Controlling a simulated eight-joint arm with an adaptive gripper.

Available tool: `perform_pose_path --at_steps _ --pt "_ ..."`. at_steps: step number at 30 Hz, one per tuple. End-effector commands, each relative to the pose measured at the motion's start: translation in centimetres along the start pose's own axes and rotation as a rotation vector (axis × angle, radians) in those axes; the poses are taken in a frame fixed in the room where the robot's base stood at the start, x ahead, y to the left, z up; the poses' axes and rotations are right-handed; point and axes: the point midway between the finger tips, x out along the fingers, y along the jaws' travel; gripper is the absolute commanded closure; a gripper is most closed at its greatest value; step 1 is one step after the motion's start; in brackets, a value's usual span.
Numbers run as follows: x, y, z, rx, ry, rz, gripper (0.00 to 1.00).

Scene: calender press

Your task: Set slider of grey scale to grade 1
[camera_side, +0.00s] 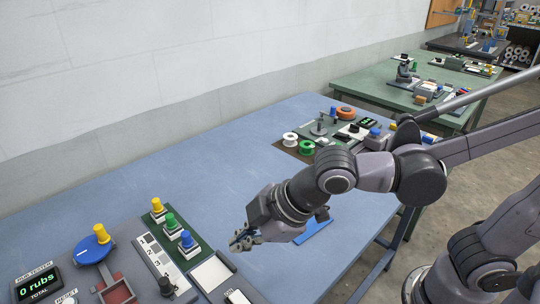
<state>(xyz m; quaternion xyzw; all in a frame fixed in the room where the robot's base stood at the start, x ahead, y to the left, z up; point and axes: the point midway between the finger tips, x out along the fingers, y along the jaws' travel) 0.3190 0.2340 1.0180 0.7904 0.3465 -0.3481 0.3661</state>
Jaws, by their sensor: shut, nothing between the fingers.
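My gripper (238,242) is in the middle of the view, over the near part of the blue table, pointing left and down. Its fingers are together with nothing between them. A light strip with small marked squares (154,255), which looks like the grey scale, lies to its left on the table. A dark knob (167,285) stands at the strip's near end and looks like its slider. The gripper is apart from the strip and the knob. The grade marks are too small to read.
Beside the strip stand yellow, green and blue buttons (171,222) on a green base. Left is a blue disc with a yellow knob (95,245) and a rub tester display (38,283) reading "0 rubs". A white-topped tray (212,272) lies near. The blue table's middle (220,160) is clear.

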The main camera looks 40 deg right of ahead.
Motion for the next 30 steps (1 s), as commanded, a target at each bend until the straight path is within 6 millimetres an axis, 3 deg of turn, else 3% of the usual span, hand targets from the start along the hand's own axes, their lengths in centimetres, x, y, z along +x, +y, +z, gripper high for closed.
perform_pose_path --at_steps 3,10,24,30 --pt "0.7 -3.0 -2.7 -0.141 0.031 -0.035 1.00" --pt "1.1 -6.3 -5.0 -0.289 0.064 -0.065 1.00" --pt "1.3 -6.8 -5.3 -0.310 0.068 -0.068 1.00" --pt "2.4 -6.8 -5.5 -0.309 0.068 -0.068 1.00"
